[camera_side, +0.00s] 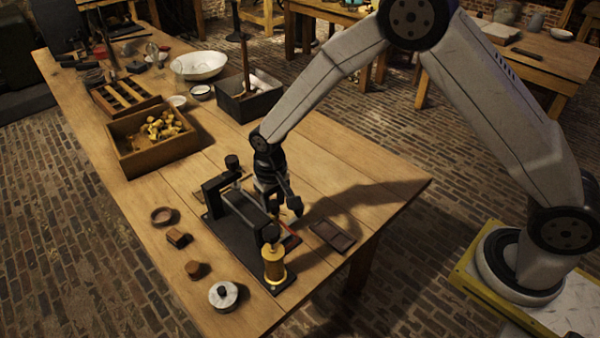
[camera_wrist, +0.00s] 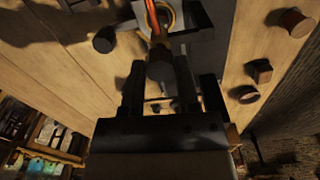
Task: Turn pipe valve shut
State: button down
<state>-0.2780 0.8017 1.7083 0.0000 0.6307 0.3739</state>
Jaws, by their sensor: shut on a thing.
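A dark apparatus on a black base plate (camera_side: 270,276) stands near the table's front end in the side view. It has a black upright frame (camera_side: 213,197), a brass cylinder (camera_side: 274,266) with a black top, and a red strip along its right side. My gripper (camera_side: 270,200) points down over the apparatus. In the wrist view my gripper (camera_wrist: 165,82) is shut on a dark round part (camera_wrist: 160,66) between its fingers. An orange-red rod (camera_wrist: 152,18) and a brass ring show beyond it. I cannot tell for sure which part is the valve, and the contact is partly hidden.
A flat dark plate (camera_side: 332,236) lies right of the apparatus. A ring (camera_side: 162,215), small brown blocks and a white-topped round piece (camera_side: 223,295) lie to its left. A wooden box (camera_side: 133,155) of yellow pieces and a dark bin (camera_side: 248,108) stand behind. The table's right corner is clear.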

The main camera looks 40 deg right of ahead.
aim_at(274, 203)
jog(key=n, duration=0.6)
jog(key=shift+n, duration=0.3)
jog(key=n, duration=0.5)
jog(key=shift+n, duration=0.4)
jog(key=shift+c, duration=1.6)
grip_release()
jog(key=shift+r, duration=3.9)
